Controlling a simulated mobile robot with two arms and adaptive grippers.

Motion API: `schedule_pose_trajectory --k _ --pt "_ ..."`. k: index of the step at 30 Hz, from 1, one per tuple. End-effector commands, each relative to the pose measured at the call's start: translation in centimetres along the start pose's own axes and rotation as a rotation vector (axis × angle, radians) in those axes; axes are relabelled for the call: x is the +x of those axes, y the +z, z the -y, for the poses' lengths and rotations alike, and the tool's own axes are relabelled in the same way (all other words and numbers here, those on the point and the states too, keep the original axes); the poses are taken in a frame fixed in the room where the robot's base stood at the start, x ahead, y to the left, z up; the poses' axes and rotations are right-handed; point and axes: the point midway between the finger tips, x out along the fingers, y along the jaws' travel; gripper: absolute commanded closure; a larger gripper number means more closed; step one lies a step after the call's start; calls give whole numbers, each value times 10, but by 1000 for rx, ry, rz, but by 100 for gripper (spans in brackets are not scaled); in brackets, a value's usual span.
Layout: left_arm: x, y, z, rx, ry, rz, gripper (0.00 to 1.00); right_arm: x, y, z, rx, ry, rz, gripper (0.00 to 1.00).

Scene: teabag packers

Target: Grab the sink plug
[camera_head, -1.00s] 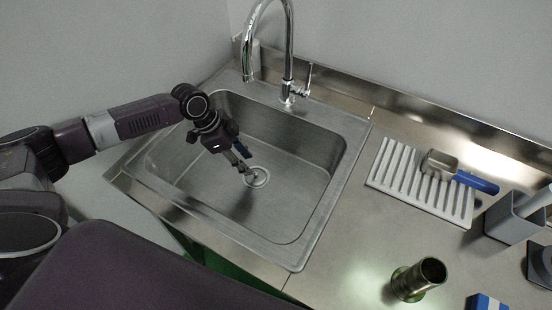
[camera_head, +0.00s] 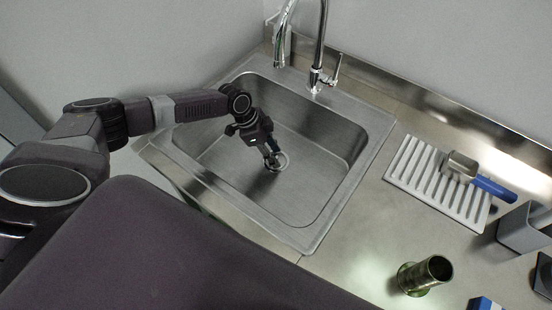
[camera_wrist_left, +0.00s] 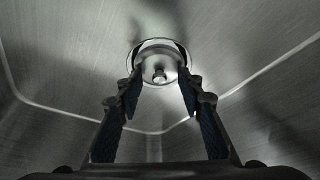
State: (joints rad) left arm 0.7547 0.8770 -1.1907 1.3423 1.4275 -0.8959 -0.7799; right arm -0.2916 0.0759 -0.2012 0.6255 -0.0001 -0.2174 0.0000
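The sink plug (camera_wrist_left: 160,66) is a round metal piece with a small knob, sitting in the drain at the bottom of the steel sink. In the head view the drain area (camera_head: 281,163) shows as a pale ring partly covered by my left gripper (camera_head: 272,163). In the left wrist view my left gripper (camera_wrist_left: 160,76) has its two fingers apart, one on each side of the plug. Its fingertips overlap the plug's sides in the picture; whether they touch it I cannot tell. My right gripper is not in view.
The sink rim (camera_head: 375,140) and walls surround my left gripper. A chrome faucet (camera_head: 319,50) rises behind the basin. To the right are a white ribbed rack (camera_head: 420,178), a blue-handled scoop (camera_head: 490,187), a grey holder (camera_head: 522,232) and a green metal cup (camera_head: 425,275).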

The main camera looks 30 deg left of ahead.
Motion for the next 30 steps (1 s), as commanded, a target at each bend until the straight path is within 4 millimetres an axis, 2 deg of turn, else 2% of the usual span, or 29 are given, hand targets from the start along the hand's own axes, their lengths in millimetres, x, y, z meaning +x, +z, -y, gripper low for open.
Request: schedule_pose_trajectory --k 2,11,22,26,30 --pt "0 0 0 0 0 0 67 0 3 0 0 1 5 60" --pt "0 0 0 0 0 0 100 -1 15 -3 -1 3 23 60" --pt "-5 -2 1 0 -1 0 100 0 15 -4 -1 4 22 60" --pt "-21 -9 1 3 -3 -2 100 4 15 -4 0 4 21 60" --pt "-48 -19 1 4 -3 -1 100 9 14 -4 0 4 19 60"
